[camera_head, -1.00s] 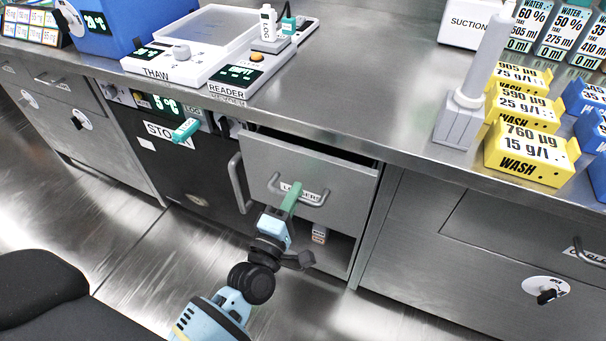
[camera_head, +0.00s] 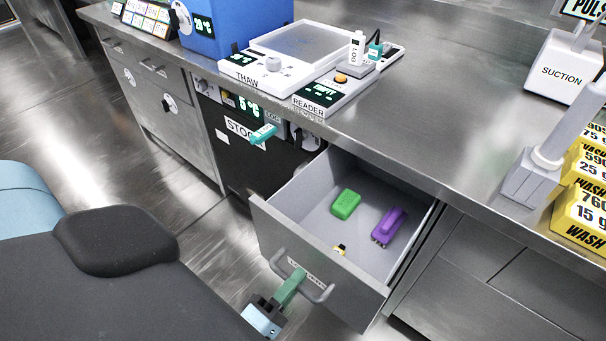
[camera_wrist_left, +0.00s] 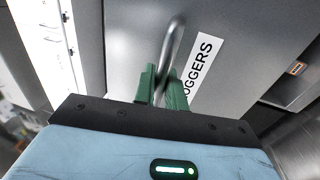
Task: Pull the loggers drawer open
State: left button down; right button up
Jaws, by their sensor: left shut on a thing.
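The loggers drawer (camera_head: 345,293) stands well out from under the bench in the head view, its grey inside showing. A green logger (camera_head: 345,204), a purple logger (camera_head: 388,226) and a partly hidden yellow and black thing (camera_head: 339,249) lie in it. My left gripper (camera_head: 290,287) is shut on the bar handle (camera_head: 318,295) at the drawer front. In the left wrist view the green fingers (camera_wrist_left: 163,88) close around the handle (camera_wrist_left: 174,45), beside the label (camera_wrist_left: 200,68) reading LOGGERS, its first letter hidden. My right gripper is not in view.
Left of the drawer is the dark storage unit (camera_head: 240,160) with a teal thing (camera_head: 263,134) on its front. The bench top (camera_head: 430,130) carries the thaw device (camera_head: 262,75), the reader (camera_head: 320,95) and yellow wash boxes (camera_head: 585,190). Floor (camera_head: 205,235) shows left of the drawer.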

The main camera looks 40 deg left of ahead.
pick_arm(q)
jog(key=shift+s, duration=0.15)
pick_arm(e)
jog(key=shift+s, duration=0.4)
pick_arm(q)
jog(key=c, duration=1.5)
grip_release()
jog(key=shift+c, duration=0.2)
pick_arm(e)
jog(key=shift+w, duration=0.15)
pick_arm(q)
jog(key=s+f, duration=0.1)
jog(key=s, duration=0.6)
jog(key=shift+s+f, duration=0.25)
jog(key=shift+s, duration=0.1)
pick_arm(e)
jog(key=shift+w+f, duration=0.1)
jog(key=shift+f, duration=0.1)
pick_arm(q)
jog(key=shift+a, duration=0.1)
